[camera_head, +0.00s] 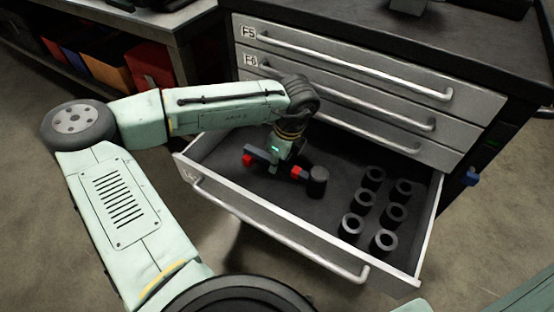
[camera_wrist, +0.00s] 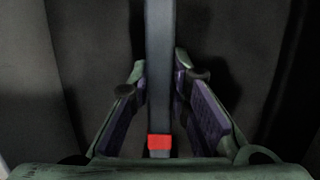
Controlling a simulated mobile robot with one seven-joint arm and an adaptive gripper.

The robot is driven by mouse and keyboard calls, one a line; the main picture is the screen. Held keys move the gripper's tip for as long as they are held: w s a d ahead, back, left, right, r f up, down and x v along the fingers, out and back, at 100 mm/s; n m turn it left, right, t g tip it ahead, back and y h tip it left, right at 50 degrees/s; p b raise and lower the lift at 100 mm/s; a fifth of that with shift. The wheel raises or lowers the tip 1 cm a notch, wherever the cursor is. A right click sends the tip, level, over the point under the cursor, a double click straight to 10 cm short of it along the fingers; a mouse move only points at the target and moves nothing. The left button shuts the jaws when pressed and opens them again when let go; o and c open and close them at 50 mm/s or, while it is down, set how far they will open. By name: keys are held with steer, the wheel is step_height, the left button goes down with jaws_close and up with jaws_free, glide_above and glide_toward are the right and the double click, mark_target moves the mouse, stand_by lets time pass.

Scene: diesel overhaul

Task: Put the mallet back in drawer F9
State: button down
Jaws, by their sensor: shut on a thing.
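The mallet has a dark cylindrical head (camera_head: 318,182) and a grey handle with red parts. It is over the left half of the open drawer (camera_head: 290,237), head to the right. My gripper (camera_head: 277,163) reaches down into the drawer and is shut on the handle. In the wrist view the grey handle (camera_wrist: 160,65) with a red band runs between the two fingers (camera_wrist: 160,95) of my gripper. Whether the mallet touches the drawer floor I cannot tell. The drawer's label is too small to read.
Several black hollow cylinders (camera_head: 352,224) stand in the right part of the drawer. A bench (camera_head: 130,25) with coloured bins (camera_head: 148,68) stands at the back left.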

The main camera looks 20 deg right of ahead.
steer(key=shift+f, duration=0.35)
steer(key=c, duration=1.4)
jaws_free()
steer(key=v, duration=1.2)
steer(key=shift+a, duration=0.1)
